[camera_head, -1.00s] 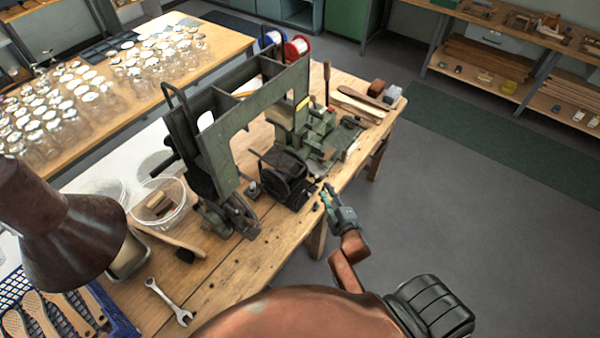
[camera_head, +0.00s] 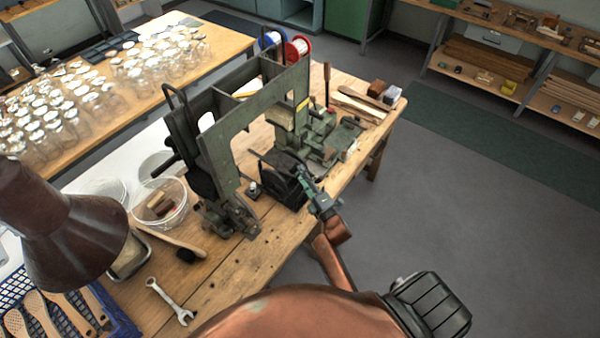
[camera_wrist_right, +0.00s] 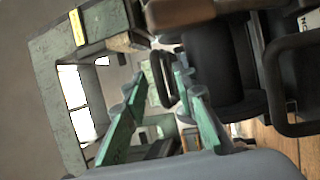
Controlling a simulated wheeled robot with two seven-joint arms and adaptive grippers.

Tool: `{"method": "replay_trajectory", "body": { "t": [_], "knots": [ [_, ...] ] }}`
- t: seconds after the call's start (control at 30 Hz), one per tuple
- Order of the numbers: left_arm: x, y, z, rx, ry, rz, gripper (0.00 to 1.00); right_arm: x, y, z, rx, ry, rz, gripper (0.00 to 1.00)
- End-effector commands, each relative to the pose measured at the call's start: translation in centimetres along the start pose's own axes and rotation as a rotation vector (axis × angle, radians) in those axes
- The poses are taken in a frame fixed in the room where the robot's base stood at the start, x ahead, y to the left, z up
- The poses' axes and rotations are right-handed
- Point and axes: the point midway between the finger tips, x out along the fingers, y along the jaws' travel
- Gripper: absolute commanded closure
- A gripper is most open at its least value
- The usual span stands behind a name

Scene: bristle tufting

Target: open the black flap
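A black box-like part with a dark front (camera_head: 281,184) sits on the bench at the foot of the green machine (camera_head: 238,145). I take it to be where the black flap is, but its edges are hard to make out. My right gripper (camera_head: 304,176) is at its right side in the head view. In the right wrist view my right gripper (camera_wrist_right: 155,84) has its green fingers apart. A black loop-shaped handle (camera_wrist_right: 163,79) shows between and beyond the fingertips; I cannot tell whether they touch it. Dark rounded parts (camera_wrist_right: 213,65) lie to the right. My left gripper is not in view.
The machine's tall frame rises behind the black part. A clear bowl with wooden blocks (camera_head: 180,215), a wrench (camera_head: 171,301) and a blue crate (camera_head: 125,322) are to the left. Wood strips (camera_head: 358,105) lie at the far right. The floor right of the bench is free.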

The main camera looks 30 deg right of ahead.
Motion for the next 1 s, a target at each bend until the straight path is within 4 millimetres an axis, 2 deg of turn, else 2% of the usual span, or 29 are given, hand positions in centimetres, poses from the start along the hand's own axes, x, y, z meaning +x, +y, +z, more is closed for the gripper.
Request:
{"method": "replay_trajectory", "body": {
  "t": [0.13, 0.43, 0.8, 1.0],
  "knots": [
    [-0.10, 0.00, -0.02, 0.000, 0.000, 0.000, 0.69, 1.04, -0.01, 0.05, 0.000, -0.001, -0.001, 0.75],
    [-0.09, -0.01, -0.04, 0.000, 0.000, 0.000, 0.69, 1.22, -0.03, 0.04, 0.001, -0.001, -0.001, 0.75],
    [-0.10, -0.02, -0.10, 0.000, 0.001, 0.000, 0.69, 1.20, -0.03, 0.02, 0.001, -0.001, -0.001, 1.00],
    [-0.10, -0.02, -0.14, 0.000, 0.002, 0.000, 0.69, 1.19, -0.04, 0.02, 0.001, -0.001, -0.001, 1.00]
  ]
}}
